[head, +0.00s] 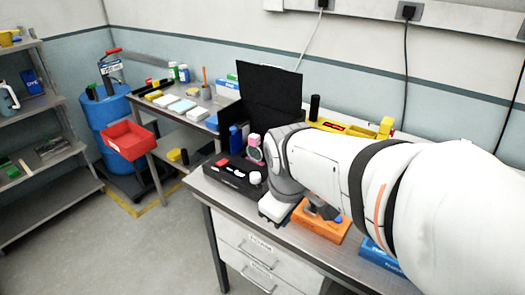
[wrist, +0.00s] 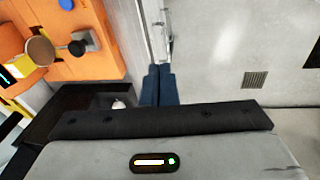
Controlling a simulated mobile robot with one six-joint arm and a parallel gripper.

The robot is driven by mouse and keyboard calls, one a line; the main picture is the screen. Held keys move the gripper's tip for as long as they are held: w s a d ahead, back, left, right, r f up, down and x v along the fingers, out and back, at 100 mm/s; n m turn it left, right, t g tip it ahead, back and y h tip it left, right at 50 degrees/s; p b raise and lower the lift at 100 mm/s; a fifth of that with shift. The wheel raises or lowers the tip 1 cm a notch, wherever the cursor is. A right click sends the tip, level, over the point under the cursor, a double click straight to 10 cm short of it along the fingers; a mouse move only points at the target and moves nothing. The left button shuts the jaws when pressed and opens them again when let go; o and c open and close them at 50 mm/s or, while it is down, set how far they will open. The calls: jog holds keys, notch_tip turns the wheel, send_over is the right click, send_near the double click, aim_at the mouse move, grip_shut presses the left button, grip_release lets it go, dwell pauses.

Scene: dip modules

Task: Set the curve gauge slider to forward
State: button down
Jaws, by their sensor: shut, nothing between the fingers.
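My gripper (wrist: 158,72) shows in the wrist view as two dark blue fingers, shut together and empty. They are beside the orange module (wrist: 88,62), with a visible gap, over the bench's front edge or the drawer fronts. The orange module carries a grey block with a dark knob (wrist: 80,46), a blue button (wrist: 66,5) and a brown round knob (wrist: 40,50). I cannot tell which part is the curve gauge slider or read its setting. In the head view the orange module (head: 322,222) is partly hidden by my arm, and my fingertips are hidden.
A black module (head: 235,176) with red and white controls lies left of the orange one. A blue box (head: 379,254) lies to the right. A black panel (head: 268,95) and a yellow module (head: 345,128) stand behind. Drawers (head: 256,257) are below the bench's front edge.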

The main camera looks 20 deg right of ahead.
jog(key=w+d+n+h, duration=0.1)
jog(key=w+d+n, duration=0.1)
jog(key=n, duration=0.6)
jog(key=w+d+r+n+g+p, duration=0.1)
jog(key=w+d+n, duration=0.1)
jog(key=w+n, duration=0.3)
jog(key=shift+w+d+r+n+h, duration=0.2)
jog(key=shift+w+d+n+h, duration=0.15)
jog(key=shift+n, duration=1.05)
jog(key=shift+s+f, duration=0.1)
jog(key=shift+f, duration=0.05)
jog(key=p, duration=0.1)
send_over(307, 210)
jog(key=a, duration=0.1)
jog(key=shift+s+f, duration=0.2)
jog(key=shift+f, duration=2.15)
jog(key=shift+s+f, duration=0.15)
jog(key=shift+f, duration=2.2)
jog(key=shift+a, duration=0.1)
